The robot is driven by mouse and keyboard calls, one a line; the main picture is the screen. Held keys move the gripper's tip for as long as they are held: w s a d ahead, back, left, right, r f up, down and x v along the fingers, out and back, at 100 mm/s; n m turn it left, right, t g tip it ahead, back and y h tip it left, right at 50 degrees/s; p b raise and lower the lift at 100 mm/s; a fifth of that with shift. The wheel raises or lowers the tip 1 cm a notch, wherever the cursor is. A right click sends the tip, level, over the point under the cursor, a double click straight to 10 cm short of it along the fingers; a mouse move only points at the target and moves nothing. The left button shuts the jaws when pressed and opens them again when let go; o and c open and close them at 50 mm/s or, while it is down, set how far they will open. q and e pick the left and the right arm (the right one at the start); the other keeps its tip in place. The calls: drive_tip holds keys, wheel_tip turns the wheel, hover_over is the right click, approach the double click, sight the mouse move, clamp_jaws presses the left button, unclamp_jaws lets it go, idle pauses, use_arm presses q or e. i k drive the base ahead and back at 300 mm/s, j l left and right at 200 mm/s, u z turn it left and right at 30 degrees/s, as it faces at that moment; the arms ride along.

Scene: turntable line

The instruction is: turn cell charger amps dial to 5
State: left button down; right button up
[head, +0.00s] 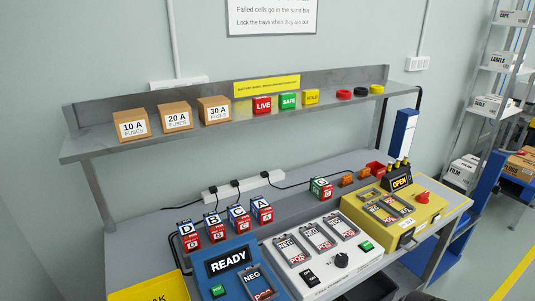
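A white sloped unit (288,249) stands on the bench at lower middle, probably the cell charger. Its round black dial (341,260) is near the front right of its top face. The marks around the dial are too small to read, so I cannot tell its setting. The unit also has several bays marked NEG and POS, a black rocker switch (311,277) and a green button (366,246). Neither of my grippers can be made out in the head view.
A blue unit (238,242) reading READY stands close left of the white one. A yellow unit (424,214) with an OPEN display and red knob (422,197) stands close right. Lettered cells (212,226) stand behind the blue unit. A shelf (340,105) with fuse boxes overhangs the back.

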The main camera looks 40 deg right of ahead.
sight(341, 260)
drive_tip(key=z, duration=1.85)
